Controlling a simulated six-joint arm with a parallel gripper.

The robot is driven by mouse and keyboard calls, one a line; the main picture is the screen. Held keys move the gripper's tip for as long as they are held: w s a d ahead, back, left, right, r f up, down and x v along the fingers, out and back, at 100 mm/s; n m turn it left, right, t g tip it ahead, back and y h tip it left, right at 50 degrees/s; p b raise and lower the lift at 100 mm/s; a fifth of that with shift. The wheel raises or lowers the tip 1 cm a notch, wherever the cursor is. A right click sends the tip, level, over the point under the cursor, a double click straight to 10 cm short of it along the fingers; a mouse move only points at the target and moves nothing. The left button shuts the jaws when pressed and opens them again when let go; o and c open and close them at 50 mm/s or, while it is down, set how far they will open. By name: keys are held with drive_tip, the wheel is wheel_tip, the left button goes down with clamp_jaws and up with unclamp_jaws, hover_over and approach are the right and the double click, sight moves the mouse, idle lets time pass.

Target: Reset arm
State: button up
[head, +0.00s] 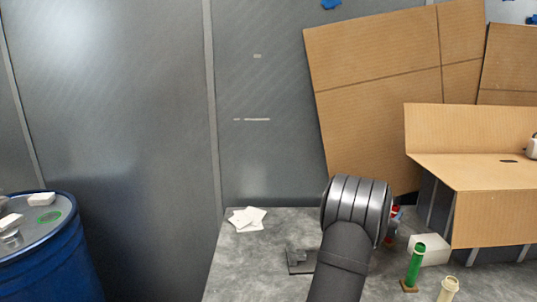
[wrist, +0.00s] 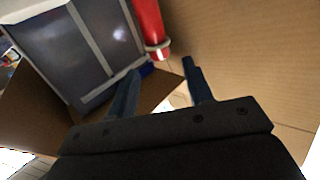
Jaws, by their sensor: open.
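My gripper (wrist: 161,66) is open in the wrist view, with two dark blue-grey fingers spread apart. A red cylinder (wrist: 147,22) with a pale ring near its lower end shows just beyond the fingertips, between them in the picture. I see no object clamped by the fingers. In the head view my dark arm rises from the bottom over the table, and its thick round joint hides the gripper. A small red thing (head: 395,210) peeks out at the right of that joint.
The grey table (head: 235,270) holds white sheets (head: 247,218), a dark block (head: 298,258), a white box (head: 431,249), a green cylinder (head: 415,264) and a cream one (head: 448,290). Cardboard (head: 380,90) stands behind and right. A blue drum (head: 48,255) is left. The table's front left is clear.

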sight(394, 209)
drive_tip(key=v, duration=0.5)
drive_tip(key=x, duration=1.1)
drive_tip(key=shift+w+d+f, duration=0.15)
drive_tip(key=shift+f, duration=0.05)
wheel_tip(394, 209, up, 10)
drive_tip(key=shift+r, duration=0.2)
drive_tip(key=s+a+m+g+h, duration=0.2)
drive_tip(key=s+g, duration=0.1)
drive_tip(key=s, duration=0.5)
drive_tip(key=s+a+m+g+h, duration=0.2)
drive_tip(key=s+g, duration=0.1)
drive_tip(key=s, duration=0.5)
drive_tip(key=s+a+f, duration=0.1)
drive_tip(key=a+f, duration=0.2)
drive_tip(key=f, duration=0.7)
drive_tip(key=shift+f, duration=0.25)
